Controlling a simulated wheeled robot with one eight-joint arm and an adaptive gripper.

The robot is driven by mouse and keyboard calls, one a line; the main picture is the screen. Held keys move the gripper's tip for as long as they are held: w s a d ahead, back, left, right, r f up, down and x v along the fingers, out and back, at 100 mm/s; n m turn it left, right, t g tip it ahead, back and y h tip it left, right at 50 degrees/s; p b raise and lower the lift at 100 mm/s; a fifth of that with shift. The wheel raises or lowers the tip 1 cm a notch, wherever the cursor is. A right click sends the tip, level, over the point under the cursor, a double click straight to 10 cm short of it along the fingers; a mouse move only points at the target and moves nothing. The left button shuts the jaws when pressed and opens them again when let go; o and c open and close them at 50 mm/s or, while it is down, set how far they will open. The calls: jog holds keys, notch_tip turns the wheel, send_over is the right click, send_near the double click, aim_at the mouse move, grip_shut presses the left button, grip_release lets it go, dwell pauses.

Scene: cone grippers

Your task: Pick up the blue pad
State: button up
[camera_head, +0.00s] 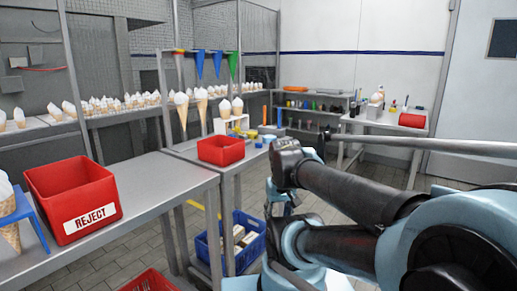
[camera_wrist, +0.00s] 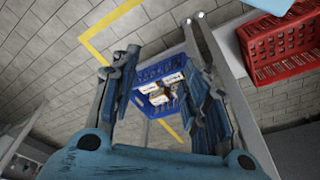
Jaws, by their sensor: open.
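A small blue item (camera_head: 269,139), likely the blue pad, lies on the metal table just right of the small red bin in the head view. It is small and partly crowded by my arm, so its shape is unclear. In the wrist view a pale blue patch (camera_wrist: 270,4) is cut off at the top edge beside the red bin; I cannot tell whether it is the pad. My gripper (camera_wrist: 163,65) is open in the wrist view, with nothing between its fingers. It points down past the table edge, above the floor and a blue crate. My arm hides part of the head view.
The blue crate (camera_head: 208,252) with boxes in it stands low beside the table. A small red bin (camera_head: 221,157) and a red REJECT bin (camera_head: 70,226) stand on metal tables (camera_head: 150,180). Ice-cream cones stand behind. A side table (camera_head: 385,120) is at back right.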

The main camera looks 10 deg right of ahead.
jog(key=w+r+n+g, duration=0.2)
jog(key=w+r+n, duration=0.5)
jog(key=w+r, duration=2.1)
jog(key=w+r+n, duration=0.2)
jog(key=w+r, duration=0.1)
jog(key=w, duration=0.7)
send_over(259, 145)
jog(key=w, duration=0.3)
jog(key=f, duration=1)
jog(key=shift+s+a+f, duration=0.1)
jog(key=shift+s+f, duration=0.15)
jog(key=shift+f, duration=0.1)
jog(key=shift+s+a+f, duration=0.1)
jog(key=shift+f, duration=1.35)
jog(key=shift+s+a+f, duration=0.1)
jog(key=shift+f, duration=1.35)
jog(key=shift+c, duration=0.6)
jog(key=c, duration=0.8)
